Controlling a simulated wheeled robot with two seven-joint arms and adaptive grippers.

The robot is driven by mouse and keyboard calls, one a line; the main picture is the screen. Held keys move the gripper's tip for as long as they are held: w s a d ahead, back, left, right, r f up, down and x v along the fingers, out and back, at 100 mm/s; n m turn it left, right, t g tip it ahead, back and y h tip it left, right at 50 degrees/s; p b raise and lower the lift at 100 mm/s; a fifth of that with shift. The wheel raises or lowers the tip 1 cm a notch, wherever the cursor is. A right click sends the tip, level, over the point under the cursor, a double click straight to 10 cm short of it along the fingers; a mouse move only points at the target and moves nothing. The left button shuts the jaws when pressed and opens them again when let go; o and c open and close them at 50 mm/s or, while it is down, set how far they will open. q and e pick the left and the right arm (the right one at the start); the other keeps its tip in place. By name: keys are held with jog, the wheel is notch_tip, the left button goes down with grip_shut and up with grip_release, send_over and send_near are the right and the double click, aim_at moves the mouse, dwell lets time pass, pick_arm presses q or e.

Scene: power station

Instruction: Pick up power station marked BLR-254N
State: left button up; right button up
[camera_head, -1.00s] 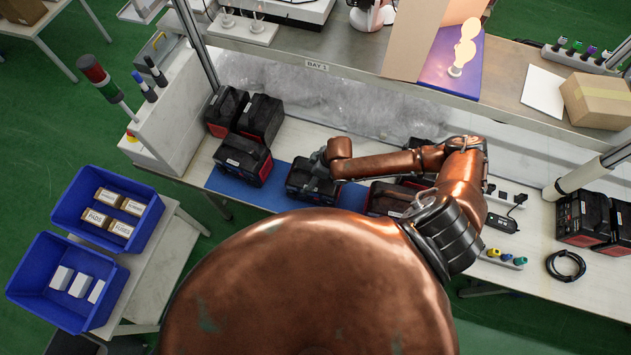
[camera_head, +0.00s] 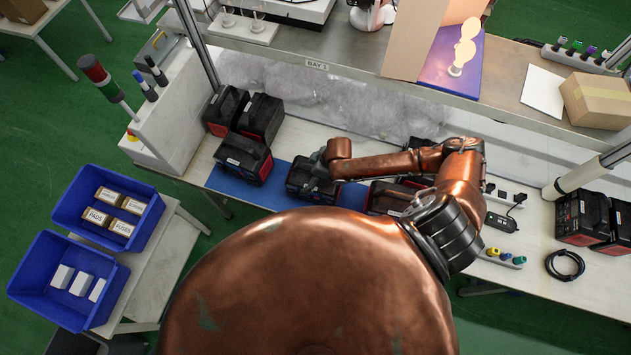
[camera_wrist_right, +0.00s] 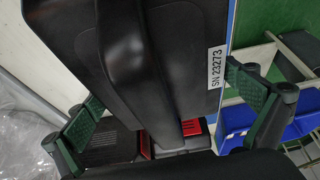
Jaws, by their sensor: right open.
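Several black-and-red power stations stand on the workbench; no mark BLR-254N can be read on any. One power station (camera_head: 300,186) stands on the blue mat (camera_head: 232,187), under my right gripper (camera_head: 320,168). In the right wrist view, a black power station (camera_wrist_right: 170,60) with a moulded handle and a label "SN 23273" fills the middle. My right gripper (camera_wrist_right: 170,118) is open, with a green-padded finger on each side of it; I cannot tell whether they touch it. Another power station (camera_head: 243,160) stands at the mat's left part. My left gripper is not in view.
Two more power stations (camera_head: 260,118) stand at the back left, others (camera_head: 385,197) right of the mat, partly behind my arm. More (camera_head: 583,218) stand at the far right near a coiled black cable (camera_head: 565,265). Blue bins (camera_head: 68,282) sit on a side table. A shelf (camera_head: 330,72) overhangs the bench.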

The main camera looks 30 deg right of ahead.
jog(key=shift+c, duration=0.4)
jog(key=c, duration=1.6)
jog(key=shift+w+r, duration=0.25)
jog(key=shift+w, duration=0.05)
jog(key=shift+c, duration=0.4)
